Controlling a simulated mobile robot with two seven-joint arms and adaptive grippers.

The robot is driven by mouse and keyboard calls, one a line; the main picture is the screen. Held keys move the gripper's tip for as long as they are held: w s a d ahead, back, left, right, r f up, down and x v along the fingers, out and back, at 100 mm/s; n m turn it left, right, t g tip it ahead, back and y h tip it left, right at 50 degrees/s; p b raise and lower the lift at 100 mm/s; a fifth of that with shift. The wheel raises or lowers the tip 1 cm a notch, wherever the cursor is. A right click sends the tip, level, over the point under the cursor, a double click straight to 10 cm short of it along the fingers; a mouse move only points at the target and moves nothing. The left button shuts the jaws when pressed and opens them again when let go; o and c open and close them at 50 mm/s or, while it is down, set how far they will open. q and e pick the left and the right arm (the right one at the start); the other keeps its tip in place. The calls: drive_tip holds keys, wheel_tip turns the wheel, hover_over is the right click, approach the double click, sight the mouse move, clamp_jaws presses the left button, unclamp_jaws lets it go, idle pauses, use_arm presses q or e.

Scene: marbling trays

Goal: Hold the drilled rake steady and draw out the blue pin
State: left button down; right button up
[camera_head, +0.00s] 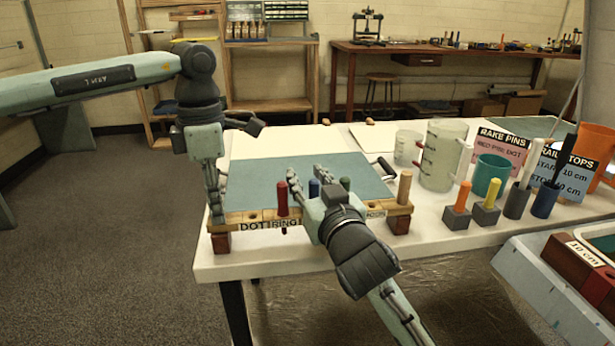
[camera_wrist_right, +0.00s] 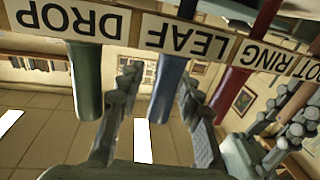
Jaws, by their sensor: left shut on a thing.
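The drilled rake (camera_head: 398,209) is a wooden bar with labels, lying across two dark red blocks at the table's front. My left gripper (camera_head: 216,208) is shut on the rake's left end. My right gripper (camera_head: 306,190) is at the blue pin. In the right wrist view the blue pin (camera_wrist_right: 169,88) hangs by the LEAF label, between the open fingers (camera_wrist_right: 158,85). A gap shows beside the pin; contact is unclear.
A blue-green tray (camera_head: 290,162) lies behind the rake. Clear jugs (camera_head: 443,155), a teal cup (camera_head: 490,175) and blocks with orange and yellow pegs (camera_head: 457,217) stand to the right. The green pin (camera_wrist_right: 86,80) and red pin (camera_wrist_right: 230,95) flank the right fingers closely.

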drive_tip(key=shift+w+a, duration=0.1)
drive_tip(key=shift+w, duration=0.1)
clamp_jaws()
idle(0.6)
